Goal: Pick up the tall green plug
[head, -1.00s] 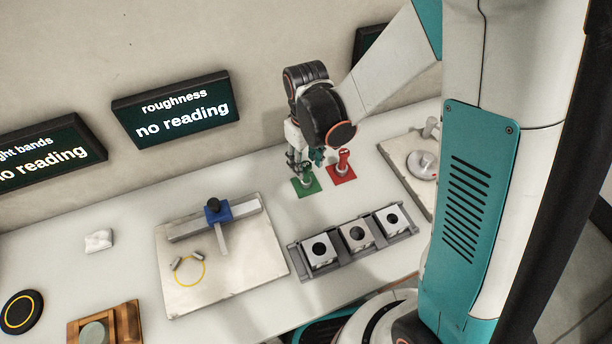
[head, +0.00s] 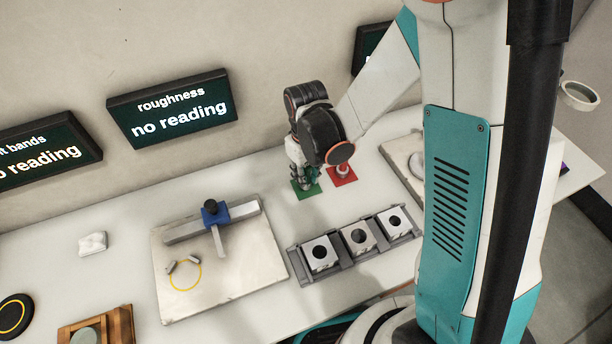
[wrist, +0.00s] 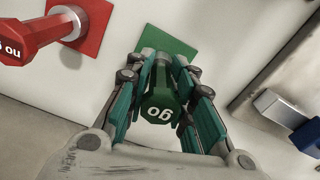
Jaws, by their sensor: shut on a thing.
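In the head view my gripper (head: 308,180) is down at the green mat (head: 306,191), and the plug is mostly hidden behind the fingers. Whether the plug is clear of the mat cannot be told.
A red plug (wrist: 36,38) with a metal shank stands on a red mat (wrist: 92,18) close by. In front is a grey rack (head: 340,257) with square bored blocks. A pale plate (head: 222,270) with a blue-clamped gauge (head: 215,214) lies to the left.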

